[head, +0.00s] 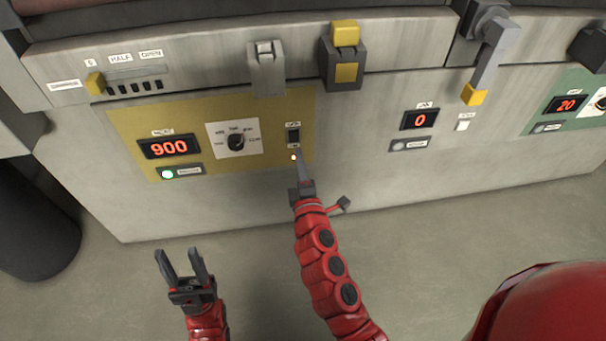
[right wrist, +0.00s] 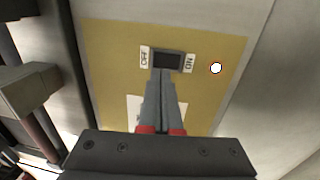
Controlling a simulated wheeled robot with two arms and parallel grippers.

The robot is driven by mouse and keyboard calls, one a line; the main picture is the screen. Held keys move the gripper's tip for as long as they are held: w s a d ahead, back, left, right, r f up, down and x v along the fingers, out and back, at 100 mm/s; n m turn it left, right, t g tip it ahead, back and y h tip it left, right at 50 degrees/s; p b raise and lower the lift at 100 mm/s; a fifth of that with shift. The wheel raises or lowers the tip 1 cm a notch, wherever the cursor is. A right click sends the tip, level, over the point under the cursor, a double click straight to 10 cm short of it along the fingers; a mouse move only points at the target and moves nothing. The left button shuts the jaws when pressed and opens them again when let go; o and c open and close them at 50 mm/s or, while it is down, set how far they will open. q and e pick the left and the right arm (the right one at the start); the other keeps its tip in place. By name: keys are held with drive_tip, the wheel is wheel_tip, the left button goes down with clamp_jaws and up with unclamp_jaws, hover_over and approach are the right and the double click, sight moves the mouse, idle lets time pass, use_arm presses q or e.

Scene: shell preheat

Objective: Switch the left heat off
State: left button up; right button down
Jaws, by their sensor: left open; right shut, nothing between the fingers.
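The left heat switch (head: 293,135) is a small dark rocker on the yellow panel. The right wrist view shows the same switch (right wrist: 168,60) between an OFF label and an ON label. A round lamp (right wrist: 215,68) on its ON side is lit white. My right gripper (head: 299,160) is shut and empty, its tips just below the switch in the head view. In the right wrist view the shut fingers (right wrist: 166,82) reach the switch's near edge; I cannot tell whether they touch it. My left gripper (head: 177,252) is open and empty, low and apart from the panel.
The yellow panel (head: 195,112) also bears a red 900 display (head: 169,147), a dial (head: 236,141) and a lit green lamp (head: 167,174). A grey latch (head: 266,70) and a yellow-grey handle (head: 345,60) stick out above. A lever (head: 485,65) hangs at right.

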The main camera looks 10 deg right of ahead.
sight(295, 135)
drive_tip(key=w, duration=0.5)
drive_tip(key=shift+r, duration=0.3)
